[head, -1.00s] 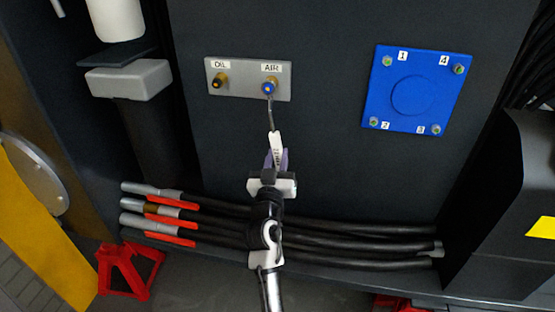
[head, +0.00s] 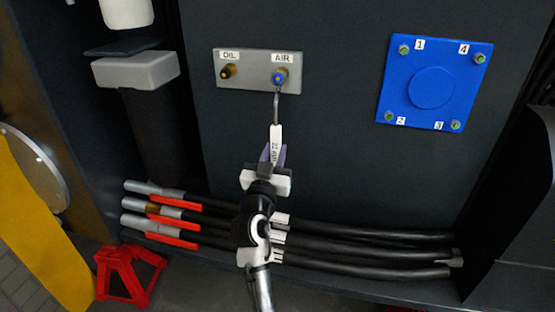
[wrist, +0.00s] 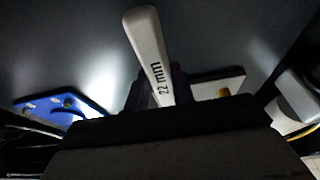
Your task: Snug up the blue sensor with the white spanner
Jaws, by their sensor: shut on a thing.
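The blue sensor (head: 279,78) sits in the brass fitting under the AIR label, on the right of a grey plate (head: 256,83). The white spanner (head: 275,141) has a white handle and a thin dark metal end that points up to the sensor. Its tip is at the sensor's lower edge; I cannot tell whether it fits around it. My gripper (head: 269,160) is shut on the handle, below the plate. In the wrist view the handle (wrist: 150,50) reads "22 mm" and stands up from the jaws; the sensor does not show there.
A second brass fitting with a dark top (head: 228,71) sits under the OIL label. A blue plate (head: 432,110) with numbered bolts is on the right. Several black hoses (head: 350,245) run below my gripper. A grey box (head: 135,70) is at the left, and a red stand (head: 130,273) is below.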

